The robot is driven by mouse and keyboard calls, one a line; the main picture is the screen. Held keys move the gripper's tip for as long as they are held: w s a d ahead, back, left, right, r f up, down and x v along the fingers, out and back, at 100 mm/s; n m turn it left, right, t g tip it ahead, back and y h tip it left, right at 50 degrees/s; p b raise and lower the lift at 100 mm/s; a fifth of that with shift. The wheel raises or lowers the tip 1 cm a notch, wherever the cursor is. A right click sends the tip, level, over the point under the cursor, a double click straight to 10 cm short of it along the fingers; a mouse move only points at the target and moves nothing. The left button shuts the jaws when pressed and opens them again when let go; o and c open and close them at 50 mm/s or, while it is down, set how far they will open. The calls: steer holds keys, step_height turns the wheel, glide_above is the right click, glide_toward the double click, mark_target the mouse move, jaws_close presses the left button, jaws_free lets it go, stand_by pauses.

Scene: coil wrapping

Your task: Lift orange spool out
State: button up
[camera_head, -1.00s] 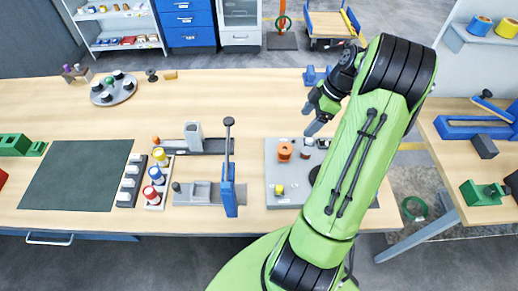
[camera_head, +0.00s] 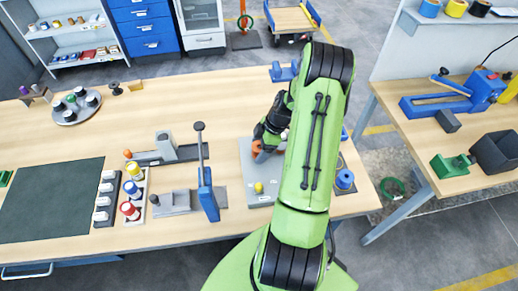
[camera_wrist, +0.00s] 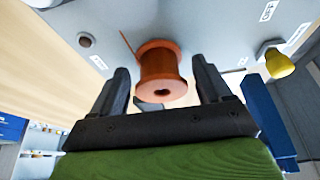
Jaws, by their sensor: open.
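The orange spool (camera_wrist: 160,72) stands on the grey plate (camera_wrist: 215,25) in the wrist view, with its round flange and centre hole facing me. In the head view only a bit of the orange spool (camera_head: 256,148) shows beside my gripper. My gripper (camera_wrist: 161,80) is open, with one dark finger on each side of the spool. Small gaps seem to show between fingers and spool; I cannot tell if either touches. In the head view my gripper (camera_head: 263,143) reaches down over the plate (camera_head: 248,170), and my arm hides the plate's right part.
A yellow knob (camera_head: 259,187) stands on the plate near the spool. A blue lever press (camera_head: 207,190) stands left of the plate. A rack of coloured spools (camera_head: 133,190) is farther left. A blue spool (camera_head: 345,180) sits right of my arm.

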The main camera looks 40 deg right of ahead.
steer(key=c, duration=1)
step_height(320, 180, up, 10)
steer(key=shift+r, duration=0.1)
steer(key=shift+c, duration=0.2)
